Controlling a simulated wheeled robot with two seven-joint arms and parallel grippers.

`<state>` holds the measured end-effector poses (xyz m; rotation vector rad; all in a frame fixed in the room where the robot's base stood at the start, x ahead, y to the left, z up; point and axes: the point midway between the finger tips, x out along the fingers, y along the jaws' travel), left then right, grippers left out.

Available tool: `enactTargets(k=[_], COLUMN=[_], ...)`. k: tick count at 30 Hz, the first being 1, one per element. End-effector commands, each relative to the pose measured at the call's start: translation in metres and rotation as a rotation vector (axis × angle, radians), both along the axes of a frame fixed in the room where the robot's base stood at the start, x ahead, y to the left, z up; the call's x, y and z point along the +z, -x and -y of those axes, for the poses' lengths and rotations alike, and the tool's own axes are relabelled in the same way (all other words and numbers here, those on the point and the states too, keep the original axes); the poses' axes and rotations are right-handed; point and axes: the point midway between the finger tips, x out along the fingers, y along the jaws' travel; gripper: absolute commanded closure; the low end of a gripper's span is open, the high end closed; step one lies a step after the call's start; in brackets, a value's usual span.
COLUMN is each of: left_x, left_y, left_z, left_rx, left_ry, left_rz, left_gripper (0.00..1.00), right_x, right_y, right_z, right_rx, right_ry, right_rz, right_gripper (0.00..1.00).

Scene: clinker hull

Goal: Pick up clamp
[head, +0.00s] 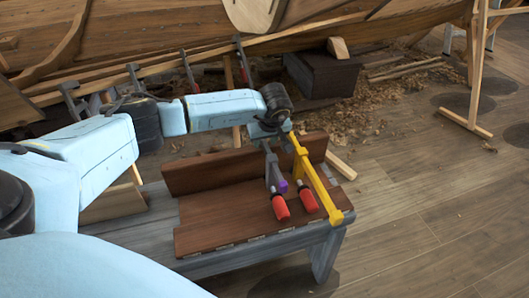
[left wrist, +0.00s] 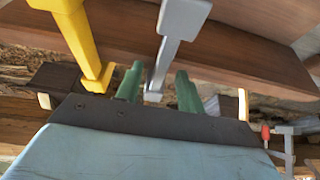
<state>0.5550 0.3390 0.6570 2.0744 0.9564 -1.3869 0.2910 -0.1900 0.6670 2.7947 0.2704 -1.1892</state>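A grey clamp (head: 271,166) with a red handle and a purple part is on the brown boards of the low bench. A yellow clamp (head: 322,190), also with a red handle, is just right of it. My left gripper (head: 267,131) is at the upper end of the grey clamp. In the left wrist view its green fingers (left wrist: 158,88) are apart, with the end of the grey clamp's bar (left wrist: 174,50) between them and gaps on both sides. The yellow clamp (left wrist: 84,40) is left of the fingers there. My right gripper is not in view.
The bench (head: 262,250) carries brown boards, one standing upright (head: 215,171) behind the clamps. More clamps (head: 187,72) grip a plank along the wooden hull (head: 130,35). A dark block (head: 322,76) and shavings lie behind. The floor to the right is mostly clear.

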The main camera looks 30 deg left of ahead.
Motion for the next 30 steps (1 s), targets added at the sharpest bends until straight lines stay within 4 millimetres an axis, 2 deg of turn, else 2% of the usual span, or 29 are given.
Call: enactTargets(k=[10,18,19,30], left_x=[-0.0008,-0.0007,-0.0007,-0.0007], left_y=[-0.0001,-0.0001,-0.0001,-0.0001], left_z=[-0.0003,-0.0003,-0.0003,-0.0003], left_rx=[0.001,0.001,0.001,0.001], left_ry=[0.0,0.0,0.0,0.0], left_rz=[0.0,0.0,0.0,0.0], left_gripper=[0.63,0.98,1.0,1.0], right_x=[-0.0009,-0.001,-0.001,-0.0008], right_y=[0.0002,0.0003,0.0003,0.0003], right_z=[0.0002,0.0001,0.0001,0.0], right_rx=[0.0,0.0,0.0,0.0], right_ry=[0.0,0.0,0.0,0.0], right_rz=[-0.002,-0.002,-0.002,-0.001], right_gripper=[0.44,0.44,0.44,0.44])
